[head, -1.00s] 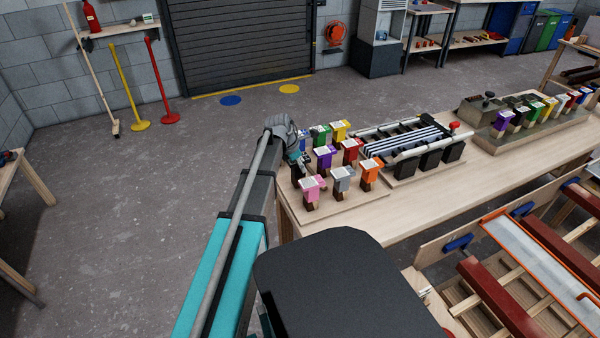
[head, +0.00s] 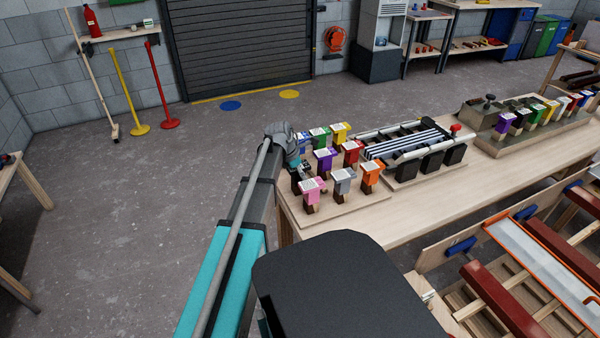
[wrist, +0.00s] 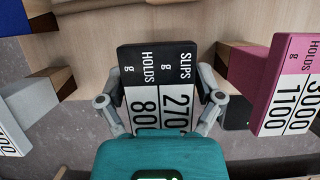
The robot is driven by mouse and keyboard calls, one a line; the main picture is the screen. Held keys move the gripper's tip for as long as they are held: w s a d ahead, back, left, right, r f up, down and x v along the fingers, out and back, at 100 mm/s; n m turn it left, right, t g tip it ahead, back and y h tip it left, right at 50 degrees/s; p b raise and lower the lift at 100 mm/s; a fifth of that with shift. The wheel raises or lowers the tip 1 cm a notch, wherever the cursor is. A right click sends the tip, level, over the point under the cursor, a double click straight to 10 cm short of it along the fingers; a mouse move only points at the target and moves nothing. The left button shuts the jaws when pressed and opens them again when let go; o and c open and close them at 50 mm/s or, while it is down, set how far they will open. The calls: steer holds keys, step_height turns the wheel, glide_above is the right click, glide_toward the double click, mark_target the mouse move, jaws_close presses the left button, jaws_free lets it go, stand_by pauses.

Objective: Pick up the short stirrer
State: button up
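I cannot make out a thing that is clearly a short stirrer. My gripper (wrist: 162,88) is at the left end of the long wooden table. In the wrist view its two fingers stand on either side of a black block (wrist: 160,54) with a white label reading "SLIPS g 270" and "HOLDS g 80…", its end cut off by my gripper body. The fingers lie close along the block's sides; whether they press on it is not clear. A pink block (wrist: 283,75) is to the right in the wrist view. In the head view my gripper (head: 299,172) partly hides the black block.
Close by stand labelled blocks: pink (head: 312,187), grey (head: 344,177), orange (head: 372,170), purple (head: 325,157), red (head: 352,148), green (head: 320,135) and yellow (head: 340,130). A rack with striped bars (head: 412,142) stands right of them.

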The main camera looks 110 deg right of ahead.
steer(key=shift+r, duration=0.15)
stand_by(0.4)
steer(key=p+v, duration=1.1)
steer(key=shift+r, duration=0.3)
steer(key=shift+w+r, duration=0.15)
steer(key=shift+w, duration=0.15)
stand_by(1.2)
